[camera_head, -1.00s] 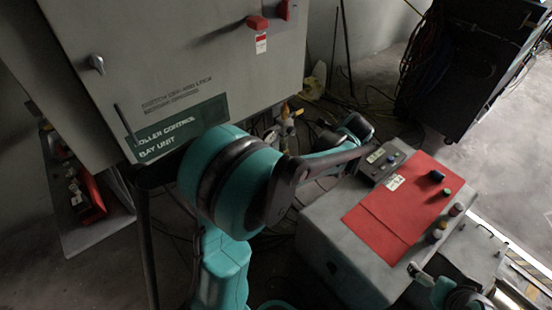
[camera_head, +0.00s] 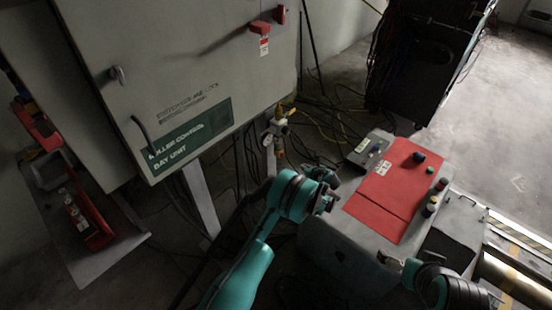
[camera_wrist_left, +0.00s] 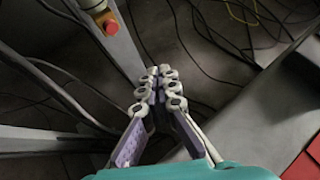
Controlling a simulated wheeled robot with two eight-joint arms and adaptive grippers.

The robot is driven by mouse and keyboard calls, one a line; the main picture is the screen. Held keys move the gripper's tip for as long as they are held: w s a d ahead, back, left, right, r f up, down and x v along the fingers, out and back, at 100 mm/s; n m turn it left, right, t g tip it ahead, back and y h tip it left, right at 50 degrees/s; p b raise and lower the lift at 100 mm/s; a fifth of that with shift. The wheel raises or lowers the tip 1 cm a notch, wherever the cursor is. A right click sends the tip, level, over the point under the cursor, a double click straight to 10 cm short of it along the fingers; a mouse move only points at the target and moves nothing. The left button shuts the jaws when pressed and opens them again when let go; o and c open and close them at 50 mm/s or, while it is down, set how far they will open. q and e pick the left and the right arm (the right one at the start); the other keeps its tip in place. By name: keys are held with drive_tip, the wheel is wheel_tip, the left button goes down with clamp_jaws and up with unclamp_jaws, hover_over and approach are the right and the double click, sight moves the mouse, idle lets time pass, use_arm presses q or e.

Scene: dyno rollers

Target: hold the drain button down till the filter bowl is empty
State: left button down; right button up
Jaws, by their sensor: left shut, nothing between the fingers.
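A filter unit (camera_head: 279,128) with a pale knob and brass-coloured fittings hangs beside the cabinet's lower right corner in the head view. The bowl (camera_head: 280,147) seems to be its lower part; its water level and drain button are too small to make out. My left gripper (camera_wrist_left: 158,85) is shut and empty in the wrist view, its fingertips together over the floor and cables. In the head view, its wrist is right of and nearer than the filter unit, apart from it.
The control cabinet (camera_head: 185,70) fills the upper left. A grey console (camera_head: 325,238) with a red top and several buttons stands right of my left arm. Cables cover the floor.

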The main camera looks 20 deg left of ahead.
sight(282, 155)
use_arm(q)
drive_tip(key=shift+s+a+f, duration=0.1)
drive_tip(key=shift+a+f, duration=0.05)
drive_tip(key=shift+f, duration=0.3)
drive_tip(key=shift+a, duration=0.1)
drive_tip(key=w+a, duration=0.3)
drive_tip(key=a, duration=0.5)
drive_tip(key=shift+a, duration=0.1)
idle(1.4)
drive_tip(key=shift+w+a, duration=0.15)
drive_tip(key=shift+a, duration=0.15)
drive_tip(key=shift+w+a, duration=0.15)
drive_tip(key=shift+a, duration=0.3)
idle(2.4)
drive_tip(key=shift+d, duration=0.1)
idle(0.7)
drive_tip(key=shift+s+d, duration=0.3)
drive_tip(key=shift+d, duration=0.4)
